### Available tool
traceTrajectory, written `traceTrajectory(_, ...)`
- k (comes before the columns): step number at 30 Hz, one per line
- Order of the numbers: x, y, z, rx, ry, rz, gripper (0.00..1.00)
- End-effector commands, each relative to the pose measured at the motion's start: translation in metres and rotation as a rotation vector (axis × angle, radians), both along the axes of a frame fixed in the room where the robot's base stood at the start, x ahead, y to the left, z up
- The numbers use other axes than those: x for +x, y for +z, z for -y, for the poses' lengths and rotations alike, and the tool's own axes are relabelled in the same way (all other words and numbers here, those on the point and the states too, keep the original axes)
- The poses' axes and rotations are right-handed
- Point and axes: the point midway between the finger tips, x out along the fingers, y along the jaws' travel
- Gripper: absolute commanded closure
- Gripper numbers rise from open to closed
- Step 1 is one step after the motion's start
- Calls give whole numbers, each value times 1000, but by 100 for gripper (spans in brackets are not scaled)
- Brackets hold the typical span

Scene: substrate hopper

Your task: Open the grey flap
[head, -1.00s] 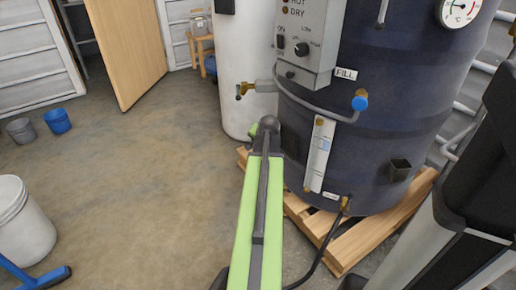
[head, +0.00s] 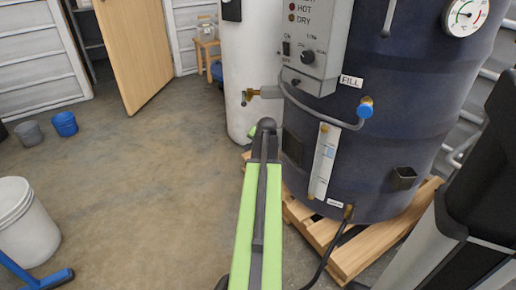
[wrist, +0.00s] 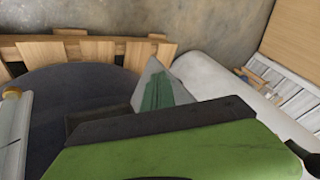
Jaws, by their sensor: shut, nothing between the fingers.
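A dark square panel (head: 292,149) sits low on the dark blue drum (head: 370,125), left of the white sight strip; it may be the grey flap, but I cannot be sure. It seems to show in the wrist view as a dark square (wrist: 88,118) on the drum's side. My gripper (wrist: 175,128) fills the lower wrist view as a green and dark body; its fingertips are hidden. In the head view my green arm reaches up to the left of the panel, and its end is mostly hidden behind the dark joint. I see nothing held.
The drum stands on a wooden pallet (head: 350,258). A white tank (head: 252,60) stands close on the left. A small dark spout (head: 404,178) is at right.

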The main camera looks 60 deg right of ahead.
Motion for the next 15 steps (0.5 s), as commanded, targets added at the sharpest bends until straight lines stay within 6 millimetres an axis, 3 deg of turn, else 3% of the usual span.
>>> traceTrajectory(8,0,4,-3,0,0,0,100)
traceTrajectory(15,-1,40,-26,0,2,0,100)
